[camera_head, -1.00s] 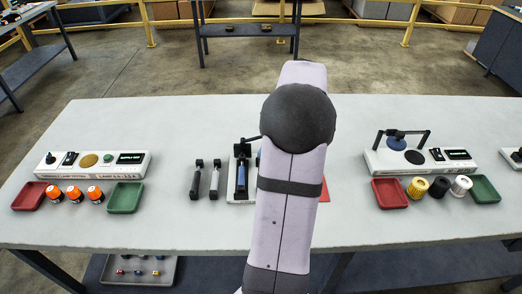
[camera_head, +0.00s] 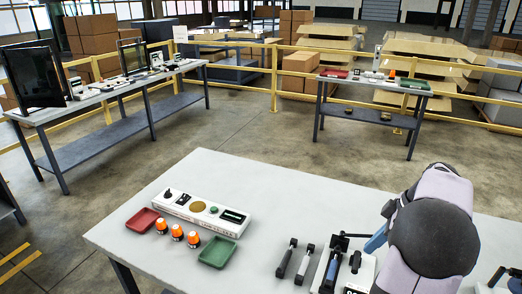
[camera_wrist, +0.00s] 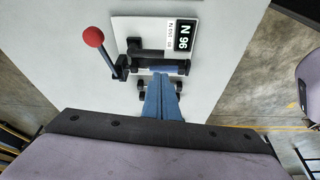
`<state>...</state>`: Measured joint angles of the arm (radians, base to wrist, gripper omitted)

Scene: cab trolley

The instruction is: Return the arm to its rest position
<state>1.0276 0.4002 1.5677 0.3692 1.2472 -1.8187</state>
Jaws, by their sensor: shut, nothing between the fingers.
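My gripper (camera_wrist: 160,82) shows in the wrist view as two blue tapered fingers set together, with nothing between them. It points at a white fixture plate (camera_wrist: 128,30) with a dark clamp, a red-knobbed lever (camera_wrist: 93,37) and an "N 96" label. The fingertips overlap the lower edge of the clamp in the picture; I cannot tell the gap. In the head view my arm is at the lower right, with a blue part (camera_head: 376,242) of the gripper showing beside the fixture. The fixture holds a blue-barrelled tool (camera_head: 331,269). My arm hides the fixture's right side.
Further left are a white control panel (camera_head: 206,212), a red tray (camera_head: 143,220), several orange-capped parts (camera_head: 177,232) and a green tray (camera_head: 217,252). The white table (camera_head: 290,195) is bare behind them.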

